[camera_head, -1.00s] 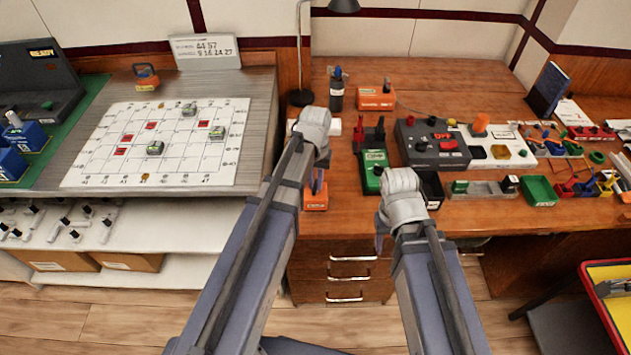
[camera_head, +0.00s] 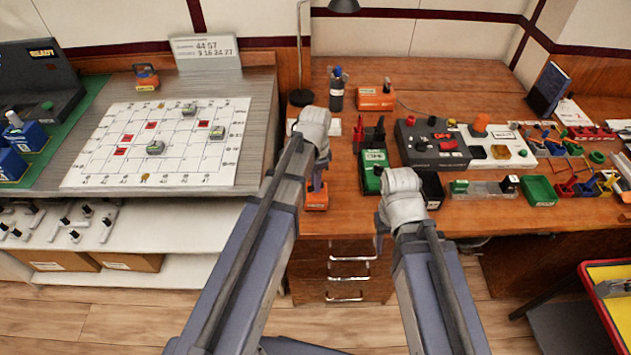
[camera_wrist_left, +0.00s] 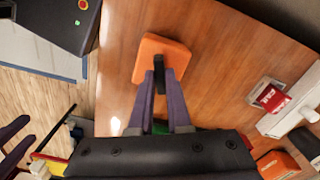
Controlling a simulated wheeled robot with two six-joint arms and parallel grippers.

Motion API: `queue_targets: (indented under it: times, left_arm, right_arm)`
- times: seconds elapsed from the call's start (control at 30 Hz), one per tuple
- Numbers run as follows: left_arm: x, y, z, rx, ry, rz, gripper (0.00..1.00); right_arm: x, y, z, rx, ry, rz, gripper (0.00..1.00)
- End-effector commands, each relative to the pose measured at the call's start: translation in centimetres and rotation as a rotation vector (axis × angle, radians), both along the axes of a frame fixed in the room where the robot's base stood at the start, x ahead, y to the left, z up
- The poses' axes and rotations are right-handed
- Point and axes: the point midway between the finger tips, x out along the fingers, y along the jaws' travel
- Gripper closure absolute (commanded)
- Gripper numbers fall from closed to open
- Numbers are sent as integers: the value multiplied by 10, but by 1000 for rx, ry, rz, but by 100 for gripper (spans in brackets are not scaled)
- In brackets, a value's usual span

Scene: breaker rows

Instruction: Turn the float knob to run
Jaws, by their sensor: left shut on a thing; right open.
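An orange box (camera_head: 317,201) sits near the front edge of the wooden desk, below my left gripper (camera_head: 317,182). The left wrist view shows the orange box (camera_wrist_left: 150,48) with a dark upright knob (camera_wrist_left: 159,68) on it. My left gripper (camera_wrist_left: 160,82) is shut on this knob, one purple finger on each side. Any label or position mark on the box is too small or hidden to read, so I cannot tell the knob's setting. My right gripper (camera_head: 381,238) hangs at the desk's front edge, open and holding nothing visible; its fingers are mostly hidden behind its wrist.
A green box (camera_head: 372,178) stands between my two wrists. A dark panel with buttons (camera_head: 432,143) and a white panel lie to the right. Another orange box (camera_head: 375,99) and a dark bottle (camera_head: 337,93) stand further back. A white grid board (camera_head: 100,165) lies on the left bench.

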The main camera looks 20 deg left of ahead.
Motion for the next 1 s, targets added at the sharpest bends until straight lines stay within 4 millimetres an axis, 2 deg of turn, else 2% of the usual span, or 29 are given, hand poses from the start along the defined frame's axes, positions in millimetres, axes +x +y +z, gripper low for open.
queue_targets:
  times: [0.2,0.5,1.0]
  left_arm:
    - [0,0,0,0,0,-158,100]
    - [0,0,0,0,0,-293,100]
    - [0,0,0,0,0,-337,100]
  right_arm:
    - [0,0,0,0,0,0,50]
    - [0,0,0,0,0,0,50]
    - [0,0,0,0,0,0,50]
